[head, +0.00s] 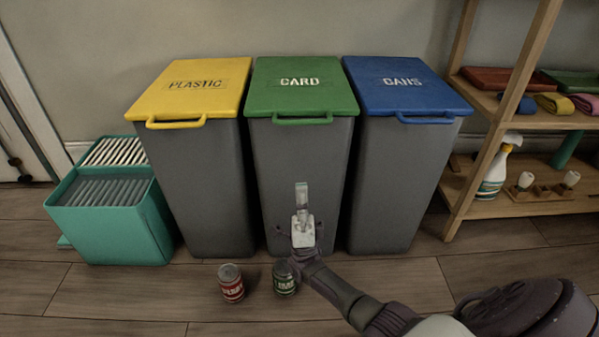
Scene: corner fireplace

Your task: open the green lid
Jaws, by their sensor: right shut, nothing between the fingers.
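The green lid (301,85) is marked CARD and lies closed on the middle grey bin (318,165). Its green handle (302,121) sticks out at the front edge. My right gripper (302,187) is shut and empty. In the picture it shows against the front of the middle bin, below the handle and apart from it. Its arm comes in from the lower right. My left gripper is not in view.
A yellow-lidded PLASTIC bin (195,88) stands left and a blue-lidded CANS bin (405,86) right, both closed. A red can (231,283) and a green can (285,279) stand on the floor. A teal crate (108,222) is far left, a wooden shelf (480,197) right.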

